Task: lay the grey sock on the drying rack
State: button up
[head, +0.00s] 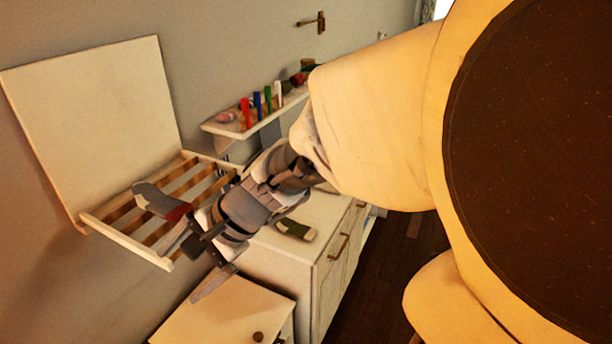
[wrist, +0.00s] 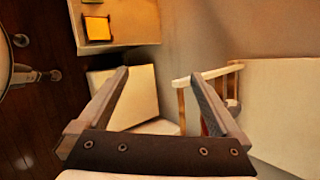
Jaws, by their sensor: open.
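A grey sock (head: 160,202) with a dark red end lies across the slats of the wooden drying rack (head: 128,243), near its front edge. The red end points toward my gripper (head: 184,275). My gripper is open with its fingers apart, below and to the right of the sock, just outside the rack. Nothing shows between the fingers. In the wrist view my gripper (wrist: 158,74) has the rack (wrist: 206,74) just beyond its right finger. That finger hides most of the sock there; only a bit of red shows beside it.
A second, olive-grey sock (head: 296,230) lies on the white dresser (head: 318,216). A lower white cabinet (head: 225,315) stands beneath my gripper. A wall shelf (head: 228,127) holds several coloured items behind my arm. A white panel (head: 95,115) rises behind the rack.

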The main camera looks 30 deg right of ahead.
jog(key=s+d+r+n+t+h, duration=0.1)
jog(key=s+d+r+n+h, duration=0.5)
jog(key=s+d+n, duration=0.4)
jog(key=shift+s+d+n+t+h, duration=0.35)
jog(key=shift+d+n+h, duration=0.35)
jog(key=shift+n, duration=0.5)
